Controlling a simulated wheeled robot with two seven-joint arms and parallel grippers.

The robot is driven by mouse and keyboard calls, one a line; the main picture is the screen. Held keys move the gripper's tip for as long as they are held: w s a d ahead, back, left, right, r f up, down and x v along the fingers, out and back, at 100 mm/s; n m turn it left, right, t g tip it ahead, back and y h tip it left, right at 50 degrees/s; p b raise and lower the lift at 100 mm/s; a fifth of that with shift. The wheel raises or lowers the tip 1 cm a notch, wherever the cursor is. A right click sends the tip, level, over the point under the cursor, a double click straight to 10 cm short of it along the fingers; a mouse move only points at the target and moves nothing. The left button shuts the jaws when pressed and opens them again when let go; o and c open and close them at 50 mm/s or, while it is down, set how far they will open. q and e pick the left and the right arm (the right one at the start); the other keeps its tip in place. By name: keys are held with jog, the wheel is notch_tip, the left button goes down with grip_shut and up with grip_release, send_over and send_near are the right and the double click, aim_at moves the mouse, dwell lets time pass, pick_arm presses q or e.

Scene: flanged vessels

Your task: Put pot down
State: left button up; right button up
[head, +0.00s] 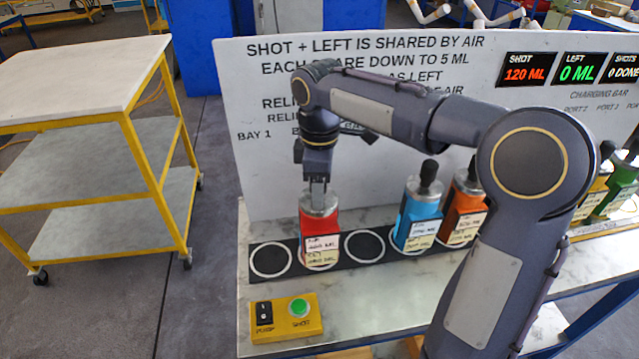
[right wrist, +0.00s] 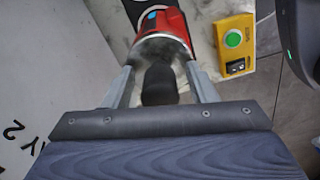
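The pot is most likely the red vessel (head: 320,225) with a metal top and paper labels. It stands upright at the second ring of the black strip (head: 343,263). It also shows in the right wrist view (right wrist: 176,22), with its black knob (right wrist: 160,85) toward me. My right gripper (head: 318,195) is directly above it, fingers pointing down. In the right wrist view its two fingers straddle the knob, with gaps on both sides, and their tips are near the metal top. The gripper looks open. My left gripper is out of view.
Blue (head: 418,215) and orange (head: 464,210) vessels stand to the right. The first ring (head: 270,260) and third ring (head: 364,247) are empty. A yellow button box (head: 287,318) sits in front. A white panel (head: 262,165) rises behind. Its displays (head: 526,69) read SHOT 120 ML, LEFT 0 ML.

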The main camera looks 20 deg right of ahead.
notch_tip(320, 180, up, 12)
jog(key=shift+r+p, duration=0.2)
jog(key=shift+p, duration=0.4)
jog(key=s+f+m+t+y, duration=0.2)
jog(key=s+f+m, duration=0.5)
jog(key=s, duration=0.4)
jog(key=s+a+f+m+t+y, duration=0.1)
jog(key=s+f+m+t, duration=0.2)
jog(key=s+f+m, duration=0.3)
jog(key=s+f, duration=0.3)
jog(key=s, duration=0.2)
jog(key=shift+s+a+f+m+t+y, duration=0.25)
jog(key=shift+a+m+t+y, duration=0.05)
jog(key=shift+m+y, duration=0.1)
